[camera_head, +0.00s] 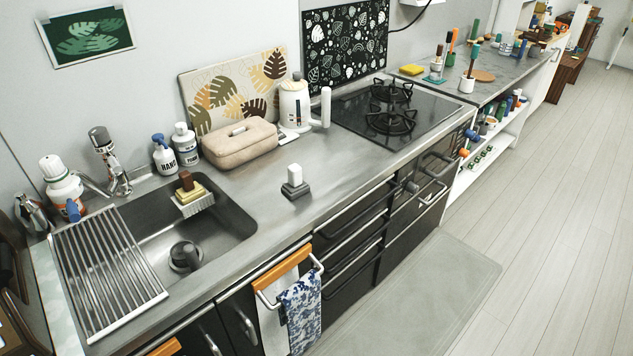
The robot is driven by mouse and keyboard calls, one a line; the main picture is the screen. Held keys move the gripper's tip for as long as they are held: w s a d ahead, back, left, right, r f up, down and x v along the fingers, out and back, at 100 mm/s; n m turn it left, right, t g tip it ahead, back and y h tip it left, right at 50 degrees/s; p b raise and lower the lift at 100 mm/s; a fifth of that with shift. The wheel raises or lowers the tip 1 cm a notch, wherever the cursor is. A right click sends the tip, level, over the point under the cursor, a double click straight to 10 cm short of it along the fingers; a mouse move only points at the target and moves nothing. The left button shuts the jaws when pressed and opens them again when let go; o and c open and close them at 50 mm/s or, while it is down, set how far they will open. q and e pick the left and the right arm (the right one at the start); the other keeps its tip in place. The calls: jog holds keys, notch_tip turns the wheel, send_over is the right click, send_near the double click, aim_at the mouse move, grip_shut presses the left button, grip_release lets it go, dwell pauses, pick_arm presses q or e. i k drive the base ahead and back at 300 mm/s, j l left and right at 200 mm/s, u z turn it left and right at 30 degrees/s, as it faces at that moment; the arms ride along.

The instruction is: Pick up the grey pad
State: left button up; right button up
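A small grey pad (295,190) lies on the steel counter to the right of the sink, near the counter's middle. It looks like a dark, flat block, possibly in layers. A small white block-like item (294,174) stands on top of it and hides part of its upper face. Neither of my grippers shows in the head view.
The sink (205,235) with a drying rack (105,275) lies to the left. A beige case (240,144) and a white kettle (296,104) stand behind the pad. The stove (395,110) is to the right. Counter around the pad is clear.

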aim_at(295, 187)
jog(key=l+u, duration=0.1)
jog(key=u, duration=0.45)
jog(key=i+l+u, duration=0.1)
jog(key=l+u, duration=0.15)
jog(key=l, duration=0.2)
jog(key=i+l+u, duration=0.1)
jog(key=l+u, duration=0.2)
jog(key=l, duration=0.15)
jog(key=l+u, duration=0.25)
jog(key=l, duration=2.55)
